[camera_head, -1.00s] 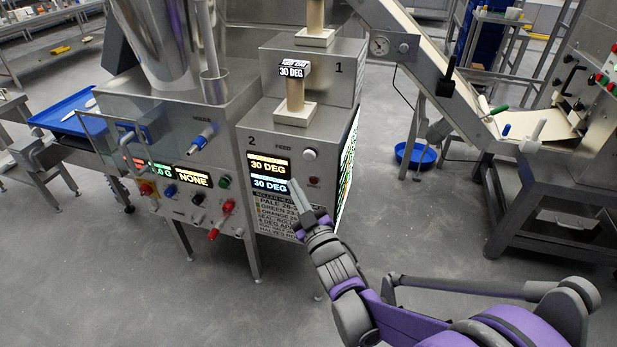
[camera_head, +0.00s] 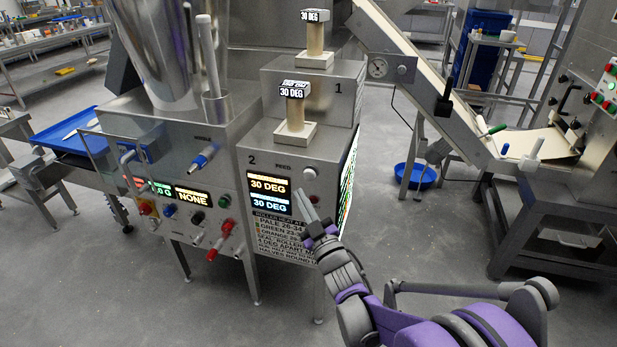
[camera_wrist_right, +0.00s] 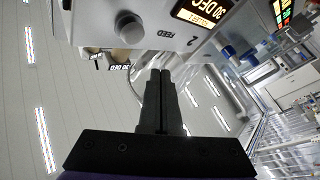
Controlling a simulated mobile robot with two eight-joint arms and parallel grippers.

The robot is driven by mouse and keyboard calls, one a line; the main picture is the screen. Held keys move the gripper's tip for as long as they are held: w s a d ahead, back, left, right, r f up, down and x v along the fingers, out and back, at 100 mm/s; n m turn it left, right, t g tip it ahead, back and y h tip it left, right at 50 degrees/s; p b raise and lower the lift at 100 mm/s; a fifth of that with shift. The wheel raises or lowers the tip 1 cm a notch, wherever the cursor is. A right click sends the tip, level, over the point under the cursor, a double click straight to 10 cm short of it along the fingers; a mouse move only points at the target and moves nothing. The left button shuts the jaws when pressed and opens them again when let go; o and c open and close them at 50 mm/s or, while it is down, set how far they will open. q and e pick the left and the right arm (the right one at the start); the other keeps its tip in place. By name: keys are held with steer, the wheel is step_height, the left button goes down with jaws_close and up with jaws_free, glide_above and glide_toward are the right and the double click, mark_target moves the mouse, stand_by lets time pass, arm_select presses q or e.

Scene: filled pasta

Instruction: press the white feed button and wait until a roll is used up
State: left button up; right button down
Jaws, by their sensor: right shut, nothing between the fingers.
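A tan roll (camera_head: 295,112) stands on a pale block above panel 2; another tan roll (camera_head: 315,40) stands behind at number 1. My left gripper is out of view.
Displays (camera_head: 269,185) reading 30 DEG sit left of the button. A red button (camera_head: 313,199) lies just below it, close to my fingers. A second panel with red-tipped levers (camera_head: 220,243) is at left. A sloped conveyor (camera_head: 420,75) rises at right.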

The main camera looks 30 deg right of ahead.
mark_target(304, 174)
steer(key=shift+w+d, duration=1.4)
steer(key=shift+d, duration=0.25)
steer(key=shift+w+d, duration=0.1)
steer(key=shift+d, duration=0.05)
stand_by(0.8)
steer(key=shift+w+d, duration=0.2)
steer(key=shift+w+d, duration=0.25)
steer(key=shift+d, duration=0.05)
stand_by(0.7)
stand_by(0.4)
steer(key=shift+s+a, duration=0.55)
steer(key=shift+a, duration=0.1)
steer(key=s+a, duration=0.3)
steer(key=shift+s+a, duration=0.15)
steer(key=shift+a, duration=0.25)
